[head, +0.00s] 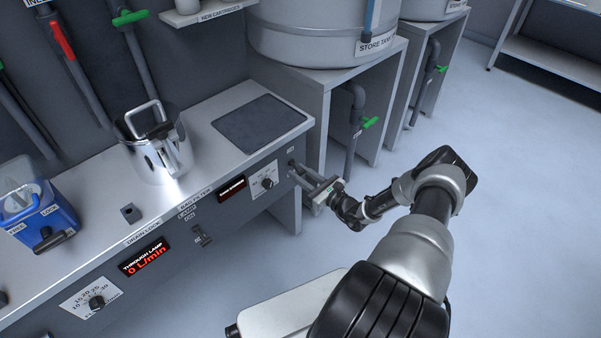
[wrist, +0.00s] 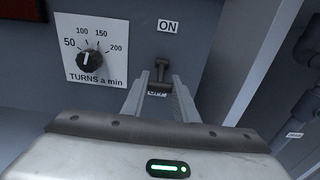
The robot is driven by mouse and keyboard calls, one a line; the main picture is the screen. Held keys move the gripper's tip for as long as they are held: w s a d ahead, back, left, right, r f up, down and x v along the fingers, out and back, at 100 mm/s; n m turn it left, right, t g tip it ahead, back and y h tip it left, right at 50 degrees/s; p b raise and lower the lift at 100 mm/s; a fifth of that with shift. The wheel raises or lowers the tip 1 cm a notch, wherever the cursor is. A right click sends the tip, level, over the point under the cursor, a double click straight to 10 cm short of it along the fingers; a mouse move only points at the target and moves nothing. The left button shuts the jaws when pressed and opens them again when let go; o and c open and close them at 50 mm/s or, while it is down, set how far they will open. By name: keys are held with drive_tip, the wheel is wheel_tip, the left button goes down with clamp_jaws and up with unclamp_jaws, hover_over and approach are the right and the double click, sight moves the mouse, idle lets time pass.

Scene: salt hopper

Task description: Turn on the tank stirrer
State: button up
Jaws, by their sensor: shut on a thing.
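The stirrer switch (wrist: 161,72) is a small dark lever on the grey panel, with an ON label (wrist: 168,26) above it and an OFF label (wrist: 156,94) below it. The lever appears to hang down toward OFF. My gripper (wrist: 160,82) has its two fingers on either side of the lever's lower part and is shut on it. In the head view my gripper (head: 297,172) reaches the right end of the bench front, and its fingers hide most of the switch.
A speed dial (wrist: 89,59) marked in turns a minute is left of the switch. A metal jug (head: 152,150) and a blue container (head: 38,215) stand on the bench. A pipe with a green valve handle (head: 370,122) is to the right. The floor is clear.

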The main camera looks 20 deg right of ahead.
sight(301, 173)
drive_tip(key=r+g+p, duration=0.1)
drive_tip(key=r+p, duration=0.1)
drive_tip(key=p, duration=0.2)
drive_tip(key=shift+s+g+h, duration=0.15)
drive_tip(key=shift+g+h, duration=0.15)
drive_tip(key=shift+g, duration=0.1)
drive_tip(key=r+g+p, duration=0.1)
drive_tip(key=g+p, duration=0.1)
drive_tip(key=p, duration=0.3)
drive_tip(key=shift+h, duration=0.4)
drive_tip(key=g+p, duration=0.1)
drive_tip(key=g+h+p, duration=0.1)
drive_tip(key=p, duration=0.1)
drive_tip(key=shift+r+g, duration=0.3)
drive_tip(key=shift+r+g+h+p, duration=0.2)
drive_tip(key=shift+g+h+p, duration=0.2)
drive_tip(key=shift+g+p, duration=0.7)
drive_tip(key=shift+g, duration=0.3)
drive_tip(key=o, duration=1.1)
drive_tip(key=shift+c, duration=0.2)
drive_tip(key=p+v, duration=0.2)
drive_tip(key=v, duration=1.5)
drive_tip(key=shift+r, duration=0.25)
